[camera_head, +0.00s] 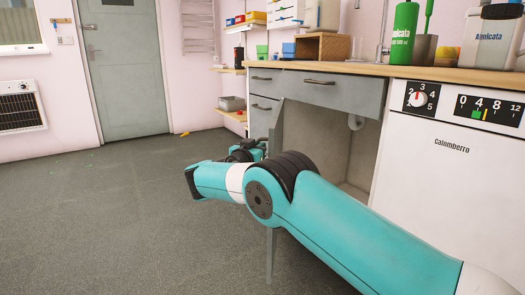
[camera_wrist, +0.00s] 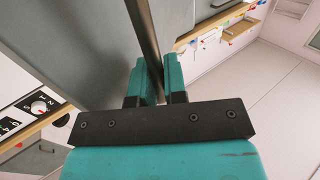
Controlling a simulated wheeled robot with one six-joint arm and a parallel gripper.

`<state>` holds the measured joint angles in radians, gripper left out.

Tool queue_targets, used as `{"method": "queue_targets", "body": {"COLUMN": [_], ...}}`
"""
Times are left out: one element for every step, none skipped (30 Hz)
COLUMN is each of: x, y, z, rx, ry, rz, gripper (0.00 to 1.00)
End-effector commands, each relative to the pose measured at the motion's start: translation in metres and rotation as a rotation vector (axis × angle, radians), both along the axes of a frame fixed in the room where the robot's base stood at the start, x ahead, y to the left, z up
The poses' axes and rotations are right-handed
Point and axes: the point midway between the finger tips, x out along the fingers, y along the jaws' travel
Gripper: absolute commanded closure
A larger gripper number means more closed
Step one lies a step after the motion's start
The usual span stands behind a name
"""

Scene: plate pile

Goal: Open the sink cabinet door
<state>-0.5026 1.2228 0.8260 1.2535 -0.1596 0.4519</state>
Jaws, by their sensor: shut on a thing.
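The sink cabinet door (camera_head: 276,128) stands swung out from the cabinet in the head view, seen nearly edge-on. My gripper (camera_head: 247,150) is at the door's free side, partly hidden behind my own arm. In the wrist view, the teal fingers of my gripper (camera_wrist: 158,78) are shut on a thin upright strip that looks like the door's edge. A broad grey panel (camera_wrist: 85,45) fills the upper left there. The door's lower part is largely hidden by my arm.
A white dishwasher (camera_head: 440,150) stands right of the cabinet under the wooden counter (camera_head: 400,71). Grey drawers (camera_head: 335,90) sit above the opening. Open floor (camera_head: 90,220) lies to the left, with a small yellow thing (camera_head: 185,134) near the wall.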

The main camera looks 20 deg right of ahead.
Motion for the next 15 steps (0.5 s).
{"method": "queue_targets", "body": {"x": [0.001, 0.0009, 0.0009, 0.0009, 0.0009, 0.0009, 0.0009, 0.0009, 0.001, 0.001, 0.001, 0.0009, 0.001, 0.0009, 0.0009], "y": [-0.0006, 0.0001, 0.0009, 0.0015, 0.002, 0.0026, 0.0029, 0.0032, 0.0035, 0.0038, 0.0039, 0.0041, 0.0042, 0.0042, 0.0042], "z": [-0.0004, -0.0004, -0.0003, -0.0001, 0.0001, 0.0002, 0.0003, 0.0003, 0.0004, 0.0004, 0.0004, 0.0004, 0.0004, 0.0004, 0.0004], "rx": [0.001, 0.001, 0.001, 0.001, 0.001, 0.001, 0.001, 0.001, 0.001, 0.001, 0.001, 0.001, 0.001, 0.001, 0.001], "ry": [-0.002, -0.001, -0.001, -0.001, -0.001, -0.001, -0.001, -0.001, -0.001, -0.001, -0.001, -0.001, -0.001, -0.001, -0.001], "rz": [-0.003, -0.004, -0.004, -0.004, -0.004, -0.004, -0.003, -0.003, -0.003, -0.002, -0.002, -0.002, -0.001, -0.001, -0.001], "gripper": [1.0, 1.0, 1.0, 1.0, 1.0, 1.0, 1.0, 1.0, 1.0, 1.0, 1.0, 1.0, 1.0, 1.0, 0.79]}}
